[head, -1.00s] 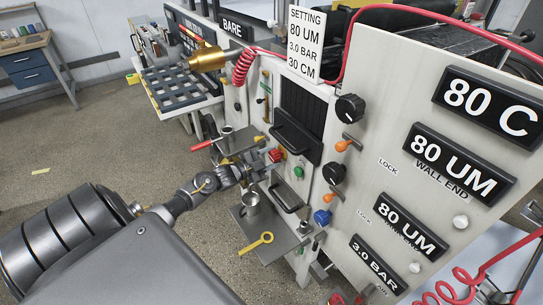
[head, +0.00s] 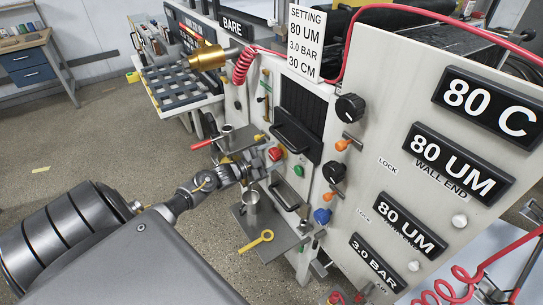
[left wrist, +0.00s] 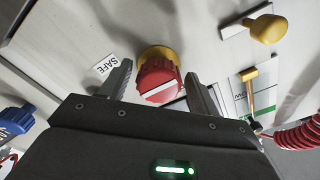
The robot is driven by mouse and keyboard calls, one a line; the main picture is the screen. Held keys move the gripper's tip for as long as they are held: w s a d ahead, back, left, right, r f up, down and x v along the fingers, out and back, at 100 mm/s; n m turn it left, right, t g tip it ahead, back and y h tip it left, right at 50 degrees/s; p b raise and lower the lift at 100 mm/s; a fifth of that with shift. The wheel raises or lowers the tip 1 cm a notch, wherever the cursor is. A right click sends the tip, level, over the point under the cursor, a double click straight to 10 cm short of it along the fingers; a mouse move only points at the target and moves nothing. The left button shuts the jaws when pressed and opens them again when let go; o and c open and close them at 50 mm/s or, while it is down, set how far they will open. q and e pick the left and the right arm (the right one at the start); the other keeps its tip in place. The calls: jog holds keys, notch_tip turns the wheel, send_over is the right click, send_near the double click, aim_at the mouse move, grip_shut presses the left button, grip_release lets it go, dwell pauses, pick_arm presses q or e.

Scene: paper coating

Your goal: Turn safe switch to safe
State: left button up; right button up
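The safe switch is a red knob with a white bar on a yellow base (left wrist: 158,82), at the middle of the left wrist view. In the head view the red knob (head: 275,154) is on the front of the machine. A SAFE label (left wrist: 106,64) sits left of it in the wrist view. My left gripper (left wrist: 159,70) is open, with one finger on each side of the knob and narrow gaps showing. Whether the fingers reach past the knob's face is hard to tell. In the head view my left gripper (head: 256,162) is just left of the knob. My right gripper is not seen.
A green button (head: 298,171) is right of the red knob. A metal cup (head: 252,200) stands on a small shelf below my gripper, and a red-handled tool (head: 203,144) sticks out to the left. A yellow knob (left wrist: 267,27) is at the upper right of the wrist view.

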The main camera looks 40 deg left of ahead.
pick_arm(q)
jog(key=shift+o, duration=0.4)
jog(key=shift+s, duration=0.1)
jog(key=shift+s+f, duration=0.15)
jog(key=shift+s, duration=0.15)
jog(key=b+v, duration=0.2)
jog(key=v, duration=0.8)
jog(key=shift+a, duration=0.1)
